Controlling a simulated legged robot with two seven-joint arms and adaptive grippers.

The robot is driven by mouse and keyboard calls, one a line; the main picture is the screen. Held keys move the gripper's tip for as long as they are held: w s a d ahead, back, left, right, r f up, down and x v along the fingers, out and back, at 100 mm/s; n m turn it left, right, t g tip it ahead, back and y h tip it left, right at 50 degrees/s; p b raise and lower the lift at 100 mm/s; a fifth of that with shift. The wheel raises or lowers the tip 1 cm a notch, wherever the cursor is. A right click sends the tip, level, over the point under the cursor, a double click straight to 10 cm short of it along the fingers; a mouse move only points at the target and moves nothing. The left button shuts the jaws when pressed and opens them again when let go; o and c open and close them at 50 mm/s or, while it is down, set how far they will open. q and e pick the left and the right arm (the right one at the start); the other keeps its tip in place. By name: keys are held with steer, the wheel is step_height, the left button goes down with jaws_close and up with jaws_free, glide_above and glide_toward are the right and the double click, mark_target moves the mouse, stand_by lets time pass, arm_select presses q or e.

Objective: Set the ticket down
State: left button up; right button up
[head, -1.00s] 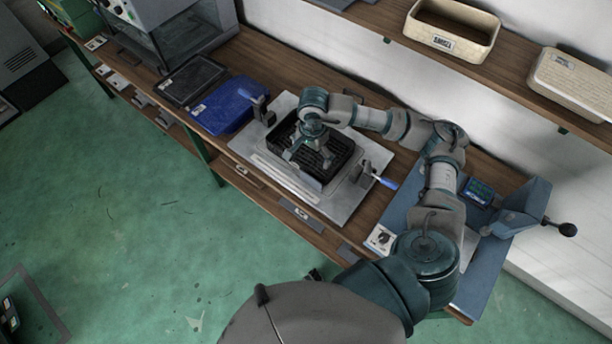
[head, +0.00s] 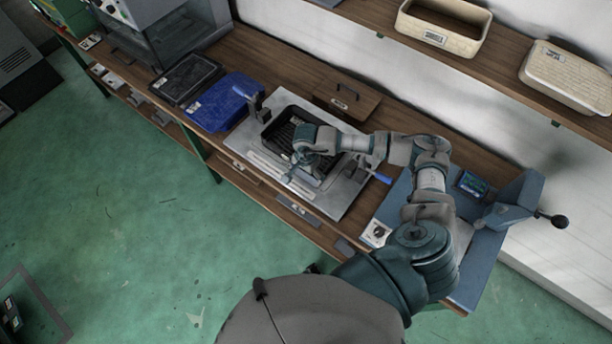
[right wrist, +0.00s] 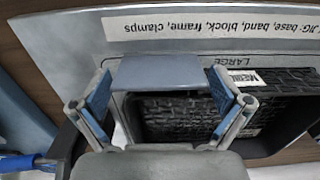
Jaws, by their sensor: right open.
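My right gripper (head: 302,172) is low over the front part of the black ribbed tray (head: 272,128) on the metal jig plate (head: 242,139). In the right wrist view its two blue-padded fingers (right wrist: 160,80) are spread open. A grey-blue flat piece shows between them; I cannot tell whether it is held or part of the jig. A small white card (right wrist: 251,78) with partly hidden lettering lies at the edge of the black tray, beside the right-hand finger; I cannot tell whether it is the ticket. No other loose ticket is clear. My left gripper is not in view.
A blue tray (head: 226,92) and a dark tray (head: 186,78) lie left of the plate. A grey upright clamp (head: 254,100) and a blue-handled clamp (head: 378,176) flank the black tray. A brown board (head: 347,99) lies behind. A blue lever device (head: 508,203) stands right.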

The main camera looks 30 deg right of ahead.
steer(key=shift+d, duration=0.25)
steer(key=c, duration=0.4)
steer(key=shift+a, duration=0.15)
steer(key=shift+c, duration=1.4)
steer(key=shift+a, duration=0.2)
steer(key=shift+r, duration=0.1)
